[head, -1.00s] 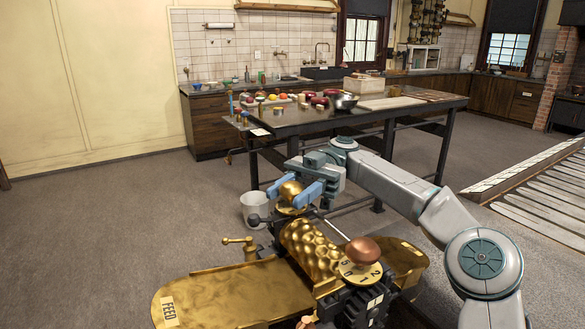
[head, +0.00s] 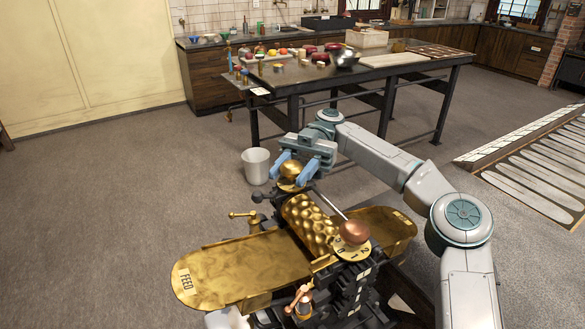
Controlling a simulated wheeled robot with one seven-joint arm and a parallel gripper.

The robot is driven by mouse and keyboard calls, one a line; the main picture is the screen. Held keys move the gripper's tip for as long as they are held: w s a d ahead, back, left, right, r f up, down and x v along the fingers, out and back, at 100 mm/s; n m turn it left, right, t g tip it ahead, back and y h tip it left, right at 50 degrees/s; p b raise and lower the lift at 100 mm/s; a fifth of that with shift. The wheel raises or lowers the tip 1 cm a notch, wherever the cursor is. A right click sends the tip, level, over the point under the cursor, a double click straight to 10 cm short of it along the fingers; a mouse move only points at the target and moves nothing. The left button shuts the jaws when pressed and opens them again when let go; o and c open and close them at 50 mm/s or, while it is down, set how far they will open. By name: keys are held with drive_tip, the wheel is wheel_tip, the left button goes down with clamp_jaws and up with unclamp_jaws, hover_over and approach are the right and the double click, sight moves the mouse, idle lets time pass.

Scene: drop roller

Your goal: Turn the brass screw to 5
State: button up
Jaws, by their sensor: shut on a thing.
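The brass screw has a round brass knob (head: 293,169) at the far end of the drop roller. A small brass dial (head: 289,186) lies under the knob; its numbers are too small to read. My gripper (head: 289,174) reaches the knob from behind, with blue fingers on either side of it, shut on it. At the near end a copper knob (head: 354,232) sits over a brass dial (head: 356,251) showing 0, 1 and 2. The textured brass roller (head: 309,222) lies between the two screws.
A brass tray marked FEED (head: 235,270) extends left and another brass tray (head: 385,226) right. A brass-handled crank (head: 242,215) and a copper handle (head: 299,299) stick out. A white bucket (head: 256,166) and a dark table (head: 360,80) stand behind. Floor at left is clear.

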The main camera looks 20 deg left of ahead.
sight(291, 163)
drive_tip(key=shift+f, duration=0.2)
drive_tip(key=o, duration=0.9)
drive_tip(key=shift+r, duration=0.25)
drive_tip(key=shift+r, duration=0.3)
wheel_tip(291, 163, up, 3)
drive_tip(key=shift+p, duration=0.5)
drive_tip(key=d+r+p, duration=0.1)
drive_tip(key=d+r, duration=0.1)
drive_tip(key=d, duration=0.1)
drive_tip(key=w+d+r+p, duration=0.1)
drive_tip(key=d+r, duration=0.1)
drive_tip(key=d, duration=0.2)
drive_tip(key=d+r+p, duration=0.1)
drive_tip(key=d+r, duration=0.2)
drive_tip(key=d, duration=0.1)
drive_tip(key=shift+w+d, duration=0.25)
drive_tip(key=shift+w, duration=0.05)
